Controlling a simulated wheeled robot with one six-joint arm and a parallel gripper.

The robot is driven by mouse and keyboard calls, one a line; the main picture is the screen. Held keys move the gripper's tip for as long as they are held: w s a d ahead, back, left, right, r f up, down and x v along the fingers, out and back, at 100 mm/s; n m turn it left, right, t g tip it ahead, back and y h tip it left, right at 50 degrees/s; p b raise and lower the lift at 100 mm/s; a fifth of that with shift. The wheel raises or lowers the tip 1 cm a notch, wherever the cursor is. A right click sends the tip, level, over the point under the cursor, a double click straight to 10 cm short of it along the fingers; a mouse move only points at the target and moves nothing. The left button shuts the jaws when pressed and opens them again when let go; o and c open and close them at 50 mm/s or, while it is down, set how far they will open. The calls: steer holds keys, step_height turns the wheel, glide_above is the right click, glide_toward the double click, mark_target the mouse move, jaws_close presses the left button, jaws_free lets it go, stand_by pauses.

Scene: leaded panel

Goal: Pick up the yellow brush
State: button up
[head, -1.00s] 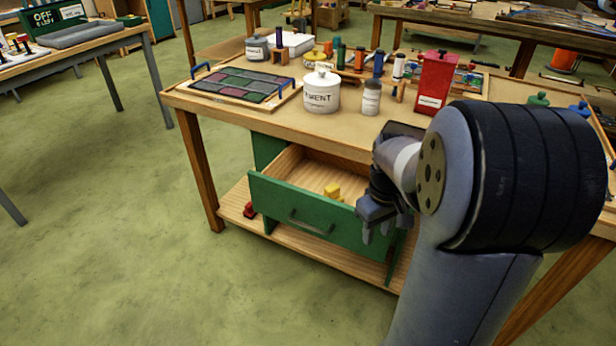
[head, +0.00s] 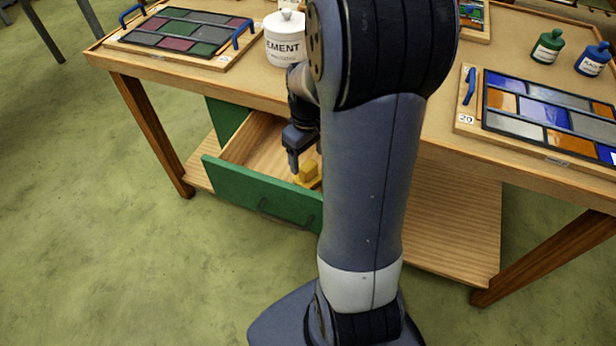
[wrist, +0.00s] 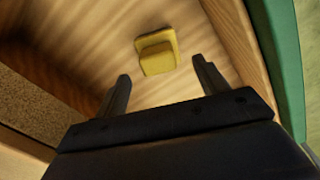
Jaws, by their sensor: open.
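The yellow brush (head: 307,173) lies on the wooden floor of the open green drawer (head: 262,197). In the wrist view the brush (wrist: 157,52) lies beyond my fingertips, between the lines of the two fingers and apart from both. My gripper (wrist: 160,80) is open and empty. In the head view my gripper (head: 293,165) points down over the drawer, just left of the brush. My arm hides the right part of the drawer.
The drawer's wooden side wall (wrist: 232,35) stands close to the right finger. On the bench above are a white cement pot (head: 285,42), a dark leaded panel (head: 185,30) and a blue and orange panel (head: 550,115). The green floor before the drawer is clear.

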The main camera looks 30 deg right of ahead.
mark_target(308, 165)
step_height(308, 165, down, 5)
steer(key=shift+w+d+f+b, duration=0.1)
steer(key=shift+d+f+b, duration=0.1)
steer(key=shift+b, duration=0.25)
steer(key=c, duration=1.2)
steer(key=shift+r, duration=0.1)
steer(key=shift+c, duration=0.2)
step_height(308, 165, up, 10)
steer(key=shift+p, duration=0.9)
steer(key=o, duration=0.6)
steer(key=c, duration=0.3)
steer(key=shift+r, duration=0.1)
